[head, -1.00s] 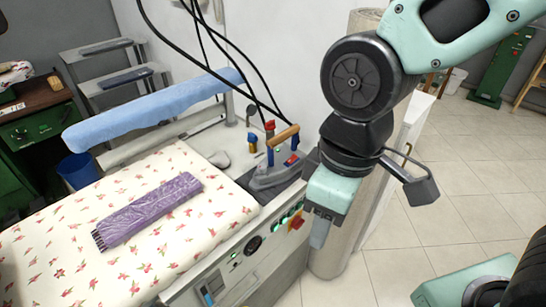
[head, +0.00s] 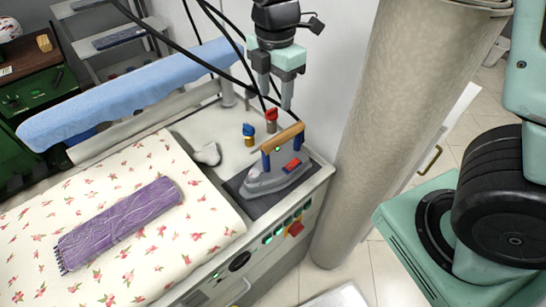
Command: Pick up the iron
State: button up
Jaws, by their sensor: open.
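The iron (head: 272,176) has a grey metal body, a wooden handle on blue posts and a red part at its side. It rests upright on a dark pad (head: 262,204) at the right end of the ironing station. My gripper (head: 275,100) is open and empty, pointing down above and behind the iron. Its fingers are apart from the handle. Dark cables pass in front of the gripper and partly hide it.
A folded purple cloth (head: 120,222) lies on the flowered ironing surface (head: 200,235). A blue padded sleeve board (head: 130,92) runs behind it. Red and blue knobs (head: 249,130) stand behind the iron. A thick beige column (head: 390,120) stands close on the right.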

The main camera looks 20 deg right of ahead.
aim_at(277, 147)
notch_tip(277, 147, down, 11)
jog(key=shift+s+f+p, duration=0.1)
jog(key=shift+s+p, duration=0.05)
jog(key=shift+p, duration=0.55)
jog(key=f, duration=0.3)
jog(key=f+p, duration=0.1)
jog(key=shift+s+d+f, duration=0.15)
jog(key=shift+s+d, duration=0.05)
jog(key=shift+s, duration=0.15)
jog(key=shift+f, duration=0.5)
grip_shut()
jog(key=shift+w, duration=0.1)
jog(key=shift+w+r, duration=0.1)
